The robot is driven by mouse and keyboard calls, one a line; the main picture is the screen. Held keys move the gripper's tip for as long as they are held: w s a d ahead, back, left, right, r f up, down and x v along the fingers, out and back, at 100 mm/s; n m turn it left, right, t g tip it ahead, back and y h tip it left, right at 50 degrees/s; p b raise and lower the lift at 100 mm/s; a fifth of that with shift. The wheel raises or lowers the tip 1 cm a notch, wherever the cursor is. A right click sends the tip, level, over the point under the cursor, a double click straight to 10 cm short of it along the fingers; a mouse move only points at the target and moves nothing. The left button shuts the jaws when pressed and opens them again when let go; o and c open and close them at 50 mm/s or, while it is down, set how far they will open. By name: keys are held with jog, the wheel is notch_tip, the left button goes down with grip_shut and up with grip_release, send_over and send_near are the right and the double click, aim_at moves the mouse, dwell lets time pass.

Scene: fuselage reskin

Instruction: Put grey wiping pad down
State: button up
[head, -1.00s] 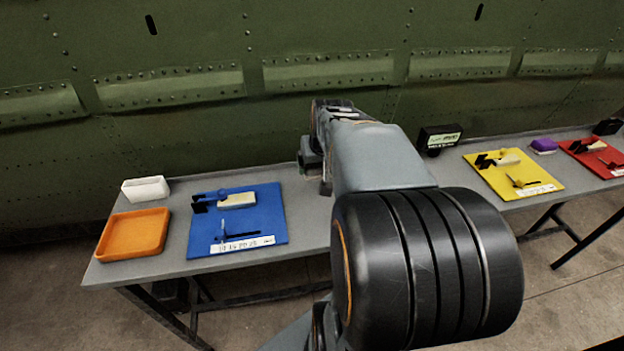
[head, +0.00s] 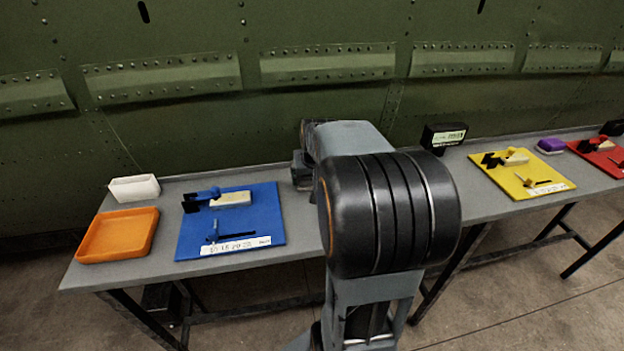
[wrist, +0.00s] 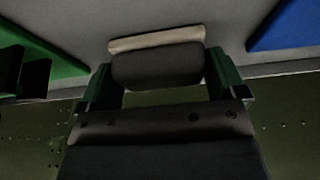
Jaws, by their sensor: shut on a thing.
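In the wrist view the grey wiping pad (wrist: 158,66) is a dark block with a pale strip along its far edge. My gripper (wrist: 160,78) is shut on it, one green finger at each end. Grey tabletop (wrist: 190,16) shows beyond the pad, between a green mat (wrist: 50,48) at left and a blue mat (wrist: 290,26) at right. I cannot tell whether the pad touches the table. In the head view my arm hides the gripper, the pad and the green mat.
On the table (head: 135,272) are an orange tray (head: 118,256), a white bin (head: 134,188) and the blue mat (head: 262,230) with tools. To the right are a black display box (head: 442,138), a yellow mat (head: 545,184), a purple block (head: 551,145) and a red mat (head: 590,155).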

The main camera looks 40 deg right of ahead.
jog(key=shift+f, duration=0.15)
jog(key=o, duration=0.5)
jog(key=shift+o, duration=0.2)
jog(key=shift+s+r, duration=0.1)
jog(key=shift+r, duration=0.6)
jog(key=p+v, duration=0.1)
jog(key=v, duration=1)
jog(key=shift+p, duration=0.4)
